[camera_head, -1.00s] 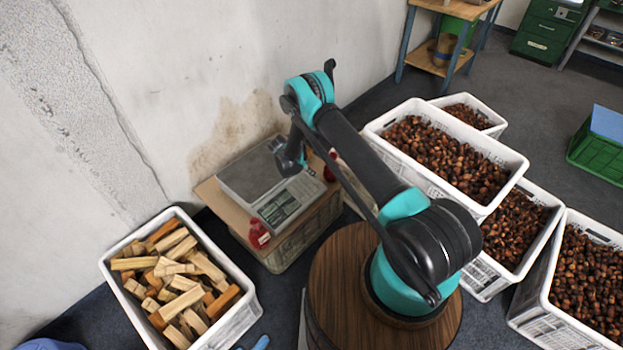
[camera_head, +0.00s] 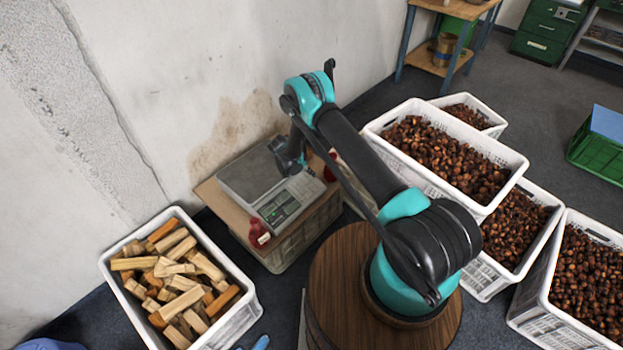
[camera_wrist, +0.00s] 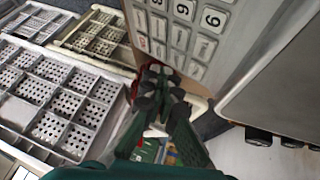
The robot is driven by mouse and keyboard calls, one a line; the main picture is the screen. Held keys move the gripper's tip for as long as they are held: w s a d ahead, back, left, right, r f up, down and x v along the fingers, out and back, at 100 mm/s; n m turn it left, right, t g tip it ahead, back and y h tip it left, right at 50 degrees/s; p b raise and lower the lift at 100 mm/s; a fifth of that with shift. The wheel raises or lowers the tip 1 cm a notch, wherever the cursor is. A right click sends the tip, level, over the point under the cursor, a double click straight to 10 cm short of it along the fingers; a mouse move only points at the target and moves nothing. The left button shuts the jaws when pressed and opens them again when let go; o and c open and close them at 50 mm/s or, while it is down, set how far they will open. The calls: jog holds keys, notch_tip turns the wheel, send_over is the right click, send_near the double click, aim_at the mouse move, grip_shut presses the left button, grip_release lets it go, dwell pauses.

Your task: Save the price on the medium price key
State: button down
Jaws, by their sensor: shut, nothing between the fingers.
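The scale (camera_head: 245,178) sits on a board over a crate by the wall, its grey pan at the back and its display and key panel (camera_head: 283,207) at the front right. In the wrist view, part of a key panel (camera_wrist: 190,30) with large digit keys such as 6 and 9 shows beyond my fingers. I cannot make out which key is the medium price key. My gripper (camera_wrist: 160,88) is shut and empty, with its dark fingertips close to the panel's lower edge. I cannot tell whether they touch a key. In the head view my wrist hangs over the scale, and the fingertips are hidden.
A red bottle (camera_head: 259,233) stands at the scale's front left corner, and another red object is partly behind my arm. A white crate of firewood (camera_head: 238,318) is at lower left. White crates of chestnuts (camera_head: 515,160) stand at right. The wall is close behind the scale.

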jog(key=shift+s+d+r, duration=0.15)
jog(key=shift+d+r, duration=0.05)
jog(key=shift+r, duration=0.6)
jog(key=shift+s+d+r, duration=0.2)
jog(key=shift+d+r, duration=0.05)
jog(key=shift+r, duration=0.55)
jog(key=shift+s+d+r, duration=0.15)
jog(key=shift+d+r, duration=0.05)
jog(key=shift+r, duration=0.6)
jog(key=s+d+r+n+y, duration=0.1)
jog(key=s+d+r+n, duration=0.1)
jog(key=d+r, duration=0.5)
jog(key=s+d+r+n+y, duration=0.1)
jog(key=s+d+r, duration=0.1)
jog(key=r, duration=1)
jog(key=s+d+r+n+y, duration=0.1)
jog(key=s+d+r+n, duration=0.1)
jog(key=d+r, duration=0.5)
jog(key=s+d+r+n+y, duration=0.2)
jog(key=s+d+r, duration=0.3)
jog(key=s+r, duration=0.6)
jog(key=s+d+n+t+y, duration=0.1)
jog(key=s+d+n, duration=0.1)
jog(key=s, duration=1.4)
jog(key=shift+s+d+f+t, duration=0.3)
jog(key=shift+s+f+t, duration=0.05)
jog(key=shift+t, duration=0.05)
